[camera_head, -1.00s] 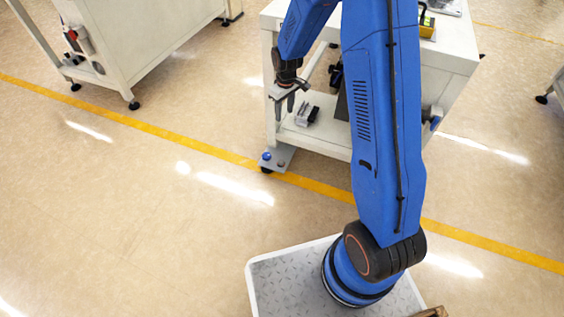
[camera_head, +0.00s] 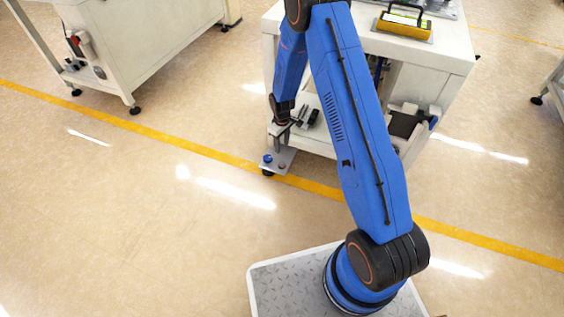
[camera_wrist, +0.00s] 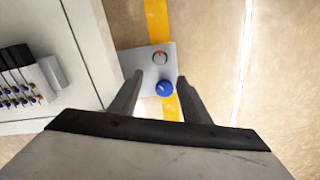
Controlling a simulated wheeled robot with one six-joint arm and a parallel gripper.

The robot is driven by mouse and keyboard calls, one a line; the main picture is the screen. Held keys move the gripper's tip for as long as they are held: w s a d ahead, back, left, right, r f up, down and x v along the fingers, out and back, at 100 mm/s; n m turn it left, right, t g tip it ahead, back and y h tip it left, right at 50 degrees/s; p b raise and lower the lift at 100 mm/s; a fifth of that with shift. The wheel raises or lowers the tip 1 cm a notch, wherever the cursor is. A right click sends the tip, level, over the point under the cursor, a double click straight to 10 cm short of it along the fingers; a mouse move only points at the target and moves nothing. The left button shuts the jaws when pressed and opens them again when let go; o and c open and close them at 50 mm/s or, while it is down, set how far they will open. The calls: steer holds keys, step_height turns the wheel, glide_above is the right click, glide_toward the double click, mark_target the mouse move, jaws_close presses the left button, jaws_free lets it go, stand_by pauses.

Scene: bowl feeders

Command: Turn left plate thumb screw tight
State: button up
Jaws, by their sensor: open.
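A grey metal plate (camera_head: 285,154) juts out low at the left front foot of the white cart. On it sit a blue knob (camera_head: 267,158) and a smaller grey and reddish knob (camera_head: 282,166). In the wrist view, the plate (camera_wrist: 145,60) lies ahead, with the blue knob (camera_wrist: 165,88) nearer and the red-grey knob (camera_wrist: 160,57) beyond it. My gripper (camera_head: 279,145) points down above the plate, open and empty. In the wrist view, its fingertips (camera_wrist: 160,79) frame the blue knob from left and right, with no clear contact.
The white cart (camera_head: 455,66) stands close behind the arm. Its lower shelf holds a grey and black block (camera_head: 308,117), which also shows at the left of the wrist view (camera_wrist: 27,80). A yellow-based handled item (camera_head: 403,26) is on top.

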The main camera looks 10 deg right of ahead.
mark_target(282, 164)
step_height(282, 164, down, 13)
steer(key=shift+f, duration=0.15)
stand_by(0.4)
steer(key=c, duration=1)
